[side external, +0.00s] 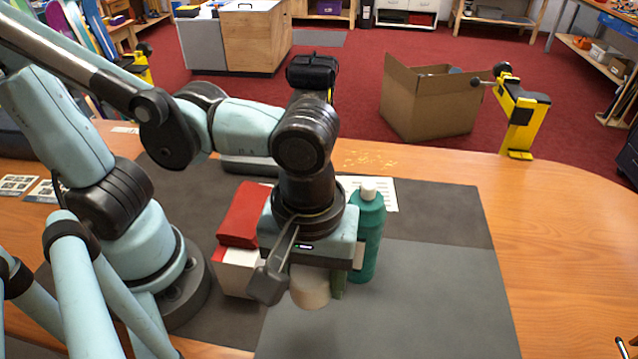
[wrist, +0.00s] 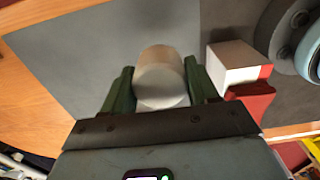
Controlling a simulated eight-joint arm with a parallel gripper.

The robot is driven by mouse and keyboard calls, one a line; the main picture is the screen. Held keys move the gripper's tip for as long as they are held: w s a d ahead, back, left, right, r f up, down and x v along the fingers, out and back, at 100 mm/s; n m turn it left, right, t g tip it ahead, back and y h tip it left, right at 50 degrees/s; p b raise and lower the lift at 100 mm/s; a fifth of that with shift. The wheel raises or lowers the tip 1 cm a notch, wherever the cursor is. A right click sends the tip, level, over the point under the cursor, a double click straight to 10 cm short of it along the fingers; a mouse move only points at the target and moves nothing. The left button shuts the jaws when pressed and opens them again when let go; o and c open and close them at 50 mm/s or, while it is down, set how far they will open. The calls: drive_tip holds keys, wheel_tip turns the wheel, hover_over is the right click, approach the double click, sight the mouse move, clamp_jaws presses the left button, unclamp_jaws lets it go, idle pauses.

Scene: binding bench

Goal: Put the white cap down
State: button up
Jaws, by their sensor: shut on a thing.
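The white cap (wrist: 162,72), a pale cream-white cylinder, sits between the two green fingers of my gripper (wrist: 160,84) in the wrist view. The fingers are shut on it from both sides. In the side external view the lower part of the cap (side external: 310,288) shows under my gripper (side external: 323,277), and its upper part is hidden by the wrist. It is low over the grey mat (side external: 420,300). I cannot tell whether it touches the mat.
A teal bottle (side external: 371,240) with a white top stands close behind my gripper. A red-and-white block (side external: 240,215) stands just left of it; it also shows in the wrist view (wrist: 232,62). The mat's front and right are clear. A yellow clamp stand (side external: 520,120) is at the table's far edge.

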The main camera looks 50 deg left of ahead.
sight(304, 324)
drive_tip(key=shift+s+a+f, duration=0.15)
drive_tip(key=shift+f, duration=1.5)
drive_tip(key=shift+s+a+f, duration=0.1)
drive_tip(key=shift+a+f, duration=0.05)
drive_tip(key=shift+f, duration=1.55)
drive_tip(key=shift+s+a+f, duration=0.15)
drive_tip(key=shift+f, duration=1.5)
drive_tip(key=shift+f, duration=0.1)
drive_tip(key=o, duration=1)
drive_tip(key=shift+r, duration=6.15)
